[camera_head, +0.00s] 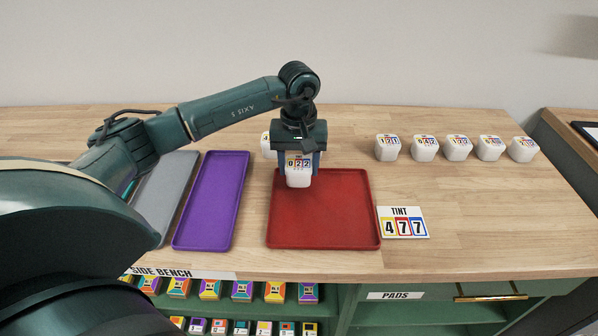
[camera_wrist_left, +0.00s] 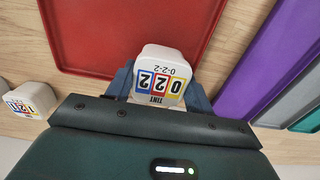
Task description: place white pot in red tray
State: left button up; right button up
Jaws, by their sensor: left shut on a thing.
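A white pot (camera_head: 298,177) with a label reading 022 is between the fingers of my left gripper (camera_head: 299,165), which is shut on it. The pot also shows in the left wrist view (camera_wrist_left: 160,75), label facing the camera. The red tray (camera_head: 323,222) lies on the bench and holds nothing that I can see. In the head view the held pot overlaps the tray's back left edge; in the wrist view it is at the tray's edge. I cannot tell its exact height. My right gripper is not in view.
Another white pot (camera_head: 266,143) stands behind the gripper. Several white pots (camera_head: 458,147) stand in a row at the right. A purple tray (camera_head: 211,202) and a grey tray (camera_head: 168,195) lie left of the red one. A TINT 477 card (camera_head: 403,222) lies right of it.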

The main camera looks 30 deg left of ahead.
aim_at(299, 163)
pick_arm(q)
notch_tip(299, 163, down, 2)
jog(key=shift+f, duration=0.25)
jog(key=shift+f, duration=0.2)
jog(key=o, duration=1)
jog(key=shift+r, duration=0.25)
notch_tip(299, 163, up, 11)
jog(key=shift+r+b, duration=0.1)
jog(key=shift+b, duration=0.35)
jog(key=shift+r, duration=0.4)
